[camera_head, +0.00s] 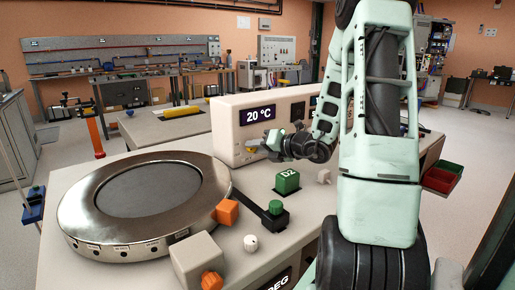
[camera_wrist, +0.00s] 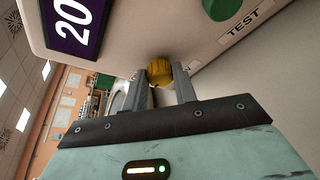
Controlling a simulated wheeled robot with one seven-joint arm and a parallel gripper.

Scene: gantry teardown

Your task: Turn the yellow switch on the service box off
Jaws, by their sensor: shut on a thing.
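The service box (camera_head: 228,145) is a beige console with a dark display reading 20 °C, standing on the bench. In the wrist view, the yellow switch (camera_wrist: 160,70) is a small round knob on the box's face, between the display and a green button labelled TEST (camera_wrist: 222,8). My gripper (camera_wrist: 162,80) is at the box face with its two grey fingertips on either side of the yellow switch, shut on it. In the head view, my gripper (camera_head: 267,145) is in front of the box's face, and the fingers and switch are small there. The switch's setting cannot be read.
A round metal drum (camera_head: 120,238) fills the bench's left side. A green D2 block (camera_head: 287,181), an orange block (camera_head: 227,212), a lever with a green knob (camera_head: 275,209) and a white ball-like knob (camera_head: 250,243) stand in front of the box. Red and green bins (camera_head: 441,180) are at right.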

